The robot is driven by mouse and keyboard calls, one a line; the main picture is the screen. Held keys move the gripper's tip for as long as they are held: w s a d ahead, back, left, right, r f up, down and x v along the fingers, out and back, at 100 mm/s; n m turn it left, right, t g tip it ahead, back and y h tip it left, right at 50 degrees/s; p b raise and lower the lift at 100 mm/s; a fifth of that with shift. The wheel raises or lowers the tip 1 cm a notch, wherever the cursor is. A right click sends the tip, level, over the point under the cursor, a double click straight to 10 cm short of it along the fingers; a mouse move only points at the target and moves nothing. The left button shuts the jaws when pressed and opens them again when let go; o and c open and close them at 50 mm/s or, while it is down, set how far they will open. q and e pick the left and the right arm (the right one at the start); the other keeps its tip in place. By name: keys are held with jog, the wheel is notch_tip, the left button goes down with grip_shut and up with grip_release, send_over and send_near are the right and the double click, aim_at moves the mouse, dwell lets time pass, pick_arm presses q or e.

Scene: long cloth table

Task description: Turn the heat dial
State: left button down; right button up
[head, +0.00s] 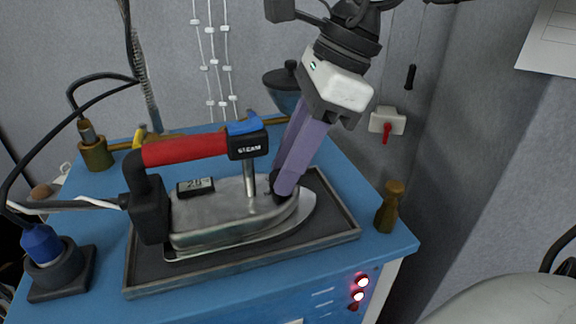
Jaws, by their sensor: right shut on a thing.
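A steam iron (230,212) with a red handle (185,149) and a black and blue block marked STEAM (247,144) sits on a dark tray (336,238). Its point faces right. A small dark knob, which I take for the heat dial (275,176), shows on the iron's top near the front. My right gripper (283,189) reaches down from the upper right with its purple fingers shut on this dial. The fingers hide most of the dial, so its setting cannot be read. My left gripper is not in view.
The tray rests on a blue table (385,240). A brass bottle-shaped piece (390,206) stands at the right, a blue-topped holder (50,262) at the left. Behind are a lidded pot (284,98) and a red wall switch (387,125). Black cables run at the left.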

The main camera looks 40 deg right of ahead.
jog(key=m+b, duration=0.1)
jog(key=b, duration=0.1)
jog(key=m+h+b, duration=0.1)
jog(key=m, duration=0.1)
jog(key=shift+s+f+t+b, duration=0.1)
jog(key=shift+f+t+b, duration=0.15)
jog(key=shift+t+b, duration=0.15)
jog(key=shift+a+m+b, duration=0.1)
jog(key=shift+m+b, duration=0.25)
jog(key=shift+m, duration=0.05)
jog(key=m+h+b, duration=0.1)
jog(key=m+b, duration=0.1)
jog(key=m, duration=0.1)
jog(key=shift+s+a+r+t+b, duration=0.1)
jog(key=shift+t+b, duration=0.2)
jog(key=shift+t, duration=0.1)
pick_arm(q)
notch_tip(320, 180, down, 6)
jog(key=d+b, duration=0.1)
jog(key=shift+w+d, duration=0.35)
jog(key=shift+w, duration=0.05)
pick_arm(e)
jog(key=shift+r+m+h, duration=0.15)
jog(key=shift+m+h, duration=0.25)
jog(key=shift+m, duration=0.4)
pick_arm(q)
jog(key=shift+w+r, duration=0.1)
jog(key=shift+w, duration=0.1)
pick_arm(e)
jog(key=shift+a, duration=0.1)
